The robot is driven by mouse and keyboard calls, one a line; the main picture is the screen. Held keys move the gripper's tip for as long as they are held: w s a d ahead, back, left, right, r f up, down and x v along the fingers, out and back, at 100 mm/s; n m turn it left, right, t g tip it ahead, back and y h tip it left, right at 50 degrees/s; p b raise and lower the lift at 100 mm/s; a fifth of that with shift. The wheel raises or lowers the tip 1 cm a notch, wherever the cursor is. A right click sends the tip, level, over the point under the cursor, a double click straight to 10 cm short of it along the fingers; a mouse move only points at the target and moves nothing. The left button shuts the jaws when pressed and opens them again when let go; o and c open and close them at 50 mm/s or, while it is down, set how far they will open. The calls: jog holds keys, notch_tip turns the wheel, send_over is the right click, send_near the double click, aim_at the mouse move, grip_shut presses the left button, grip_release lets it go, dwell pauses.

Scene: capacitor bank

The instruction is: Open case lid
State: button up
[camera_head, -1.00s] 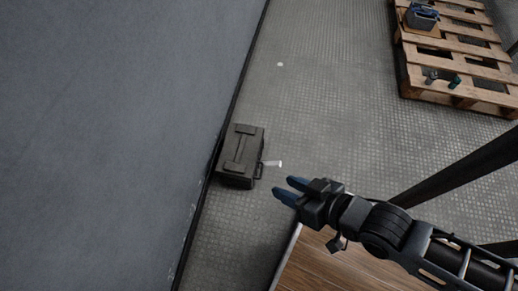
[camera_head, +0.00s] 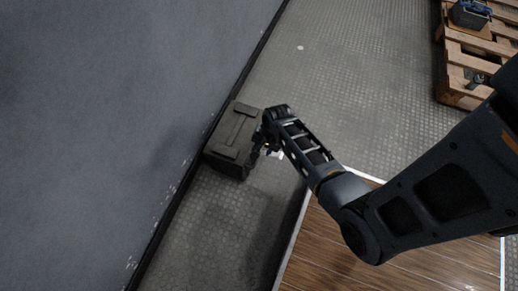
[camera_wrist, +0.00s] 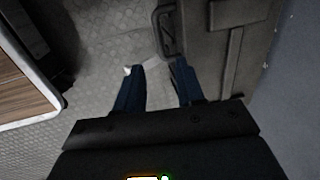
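The dark grey-green case (camera_head: 226,138) lies on the floor beside the grey wall, with its lid (camera_head: 237,126) shut. In the wrist view the case (camera_wrist: 203,50) fills the upper right, with a dark handle (camera_wrist: 165,30) on its side. My gripper (camera_wrist: 158,82) is open, its two blue fingers apart with nothing clearly held between them. The right finger is close to the case's side, but I cannot tell if they touch. A pale strip (camera_wrist: 152,62) shows just beyond the fingertips. In the head view my arm hides the case's right side and most of the fingers.
The grey wall (camera_head: 120,90) stands close along the case's left side. A wooden-topped surface with a pale edge (camera_head: 330,240) is at lower right. A wooden pallet (camera_head: 455,95) bearing a blue-grey container (camera_head: 470,14) is at upper right. The floor between is mostly clear.

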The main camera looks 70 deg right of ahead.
jog(key=f+b, duration=0.1)
jog(key=f, duration=0.1)
jog(key=w+f+b, duration=0.1)
jog(key=f, duration=0.2)
jog(key=f+b, duration=0.1)
jog(key=f, duration=0.1)
jog(key=shift+w+f+b, duration=0.25)
jog(key=shift+b, duration=0.15)
grip_shut()
dwell(0.3)
